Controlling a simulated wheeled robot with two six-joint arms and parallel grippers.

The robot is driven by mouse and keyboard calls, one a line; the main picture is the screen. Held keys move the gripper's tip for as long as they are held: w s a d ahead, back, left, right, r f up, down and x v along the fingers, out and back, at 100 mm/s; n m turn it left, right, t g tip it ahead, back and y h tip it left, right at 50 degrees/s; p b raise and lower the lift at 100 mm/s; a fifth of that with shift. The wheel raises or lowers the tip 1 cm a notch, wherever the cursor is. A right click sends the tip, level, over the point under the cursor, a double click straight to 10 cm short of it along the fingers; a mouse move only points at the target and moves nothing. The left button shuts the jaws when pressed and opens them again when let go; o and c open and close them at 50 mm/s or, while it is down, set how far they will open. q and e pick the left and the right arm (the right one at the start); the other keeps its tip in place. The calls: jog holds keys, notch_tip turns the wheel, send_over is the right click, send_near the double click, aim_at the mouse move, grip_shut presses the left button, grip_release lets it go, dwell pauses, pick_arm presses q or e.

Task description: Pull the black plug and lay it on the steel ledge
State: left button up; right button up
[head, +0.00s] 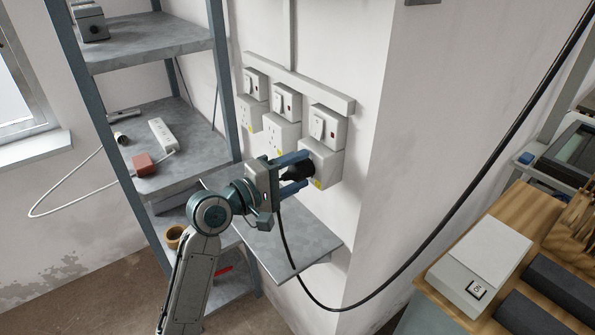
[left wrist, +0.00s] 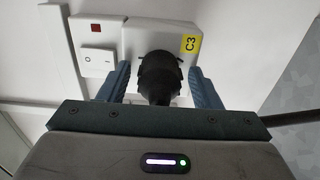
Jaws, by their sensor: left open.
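The black plug (head: 299,171) sits at the rightmost wall socket (head: 323,158), its cable hanging down from it. In the left wrist view the plug (left wrist: 160,75) is against the white socket plate, which bears a yellow C3 label (left wrist: 189,44). My left gripper (head: 296,172) is open, with one blue finger on each side of the plug. In the left wrist view a gap shows between the plug and each finger. The steel ledge (head: 290,240) is below the sockets, bare where it shows and partly hidden by my left arm. My right gripper is out of view.
Two more sockets (head: 281,134) with switches are to the left. A grey shelf rack (head: 190,130) holds a white power strip (head: 162,135) and a red-brown plug (head: 143,164). The black cable loops right past a wooden bench (head: 540,215) with a white box (head: 480,265).

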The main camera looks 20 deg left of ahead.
aim_at(285, 177)
pick_arm(q)
jog(key=shift+p, duration=0.65)
dwell(0.8)
grip_shut()
jog(key=shift+s, duration=0.1)
jog(key=shift+a, duration=0.1)
jog(key=shift+p+v, duration=0.7)
jog(key=shift+v, duration=2.25)
